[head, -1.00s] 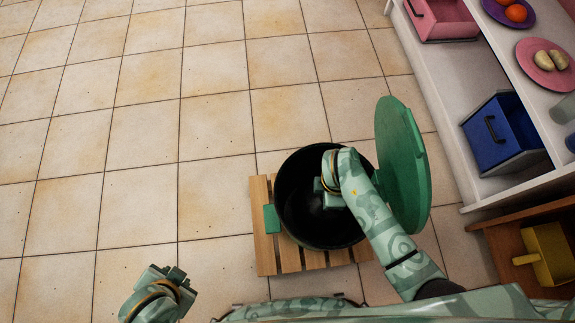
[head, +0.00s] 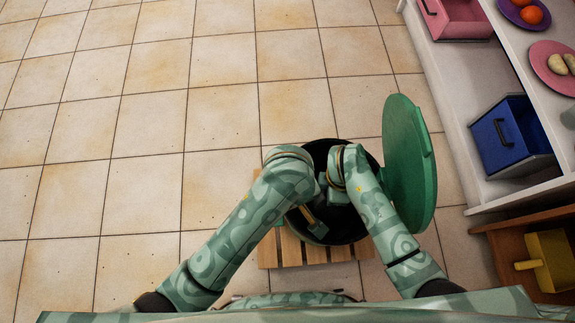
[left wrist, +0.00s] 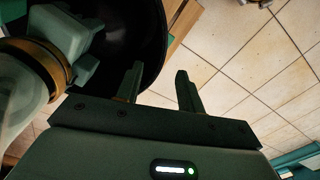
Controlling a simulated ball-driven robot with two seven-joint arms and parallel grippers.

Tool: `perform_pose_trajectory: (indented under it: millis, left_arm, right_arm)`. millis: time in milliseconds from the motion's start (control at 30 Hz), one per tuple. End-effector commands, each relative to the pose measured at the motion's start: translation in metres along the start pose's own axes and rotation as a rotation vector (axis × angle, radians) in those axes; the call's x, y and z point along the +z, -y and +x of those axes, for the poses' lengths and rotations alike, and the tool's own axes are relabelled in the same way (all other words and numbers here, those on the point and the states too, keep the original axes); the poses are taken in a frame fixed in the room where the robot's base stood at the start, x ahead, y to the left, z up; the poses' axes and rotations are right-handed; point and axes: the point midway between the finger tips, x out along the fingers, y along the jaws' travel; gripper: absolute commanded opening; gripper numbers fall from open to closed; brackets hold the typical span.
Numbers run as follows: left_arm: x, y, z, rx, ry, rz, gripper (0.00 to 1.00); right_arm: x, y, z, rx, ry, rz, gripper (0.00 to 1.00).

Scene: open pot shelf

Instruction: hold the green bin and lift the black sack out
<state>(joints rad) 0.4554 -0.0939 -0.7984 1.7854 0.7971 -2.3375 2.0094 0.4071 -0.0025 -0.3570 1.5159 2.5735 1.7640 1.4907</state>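The green bin shows its round lid (head: 408,165) standing open on the right; the arms partly cover its mouth. The black sack (head: 345,228) appears as the dark lining inside, hard to tell from the bin's wall; it also fills the upper left of the left wrist view (left wrist: 120,28). My left gripper (left wrist: 160,78) is open, one finger over the dark inside and the other over the floor outside; I cannot tell whether they touch the rim. My right gripper (head: 333,190) reaches down into the mouth; its fingertips are too unclear to tell its state.
The bin stands on a slatted wooden platform (head: 291,250). A white shelf (head: 455,95) on the right holds a blue bin (head: 510,135) and a pink bin (head: 455,18). A yellow scoop-like box (head: 553,260) lies lower right. The tiled floor at left is clear.

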Motion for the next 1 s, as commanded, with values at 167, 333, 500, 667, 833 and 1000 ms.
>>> perform_pose_trajectory:
  millis: [167,333,500,667,833,1000]
  left_arm:
    - [-0.001,0.002,0.011,-0.009,-0.006,-0.06,0.38]
    - [-0.002,0.003,0.042,-0.012,-0.007,-0.06,0.38]
    - [-0.003,0.003,0.078,-0.01,-0.007,-0.062,0.38]
    - [-0.002,0.003,0.104,-0.008,-0.004,-0.063,0.38]
    - [-0.002,0.002,0.118,-0.006,-0.005,-0.062,0.38]
    - [-0.002,0.002,0.121,-0.004,-0.004,-0.062,0.38]
  right_arm:
    - [-0.001,0.001,0.0,-0.001,-0.001,0.0,0.0]
    - [-0.001,0.001,0.0,-0.001,-0.001,0.0,0.0]
    - [-0.001,0.001,0.0,-0.001,-0.001,0.0,0.0]
    - [-0.001,0.0,0.0,-0.001,-0.001,0.0,0.0]
    - [0.0,0.0,0.0,-0.001,-0.001,0.0,0.0]
    - [0.0,0.0,0.0,-0.001,-0.001,0.001,0.0]
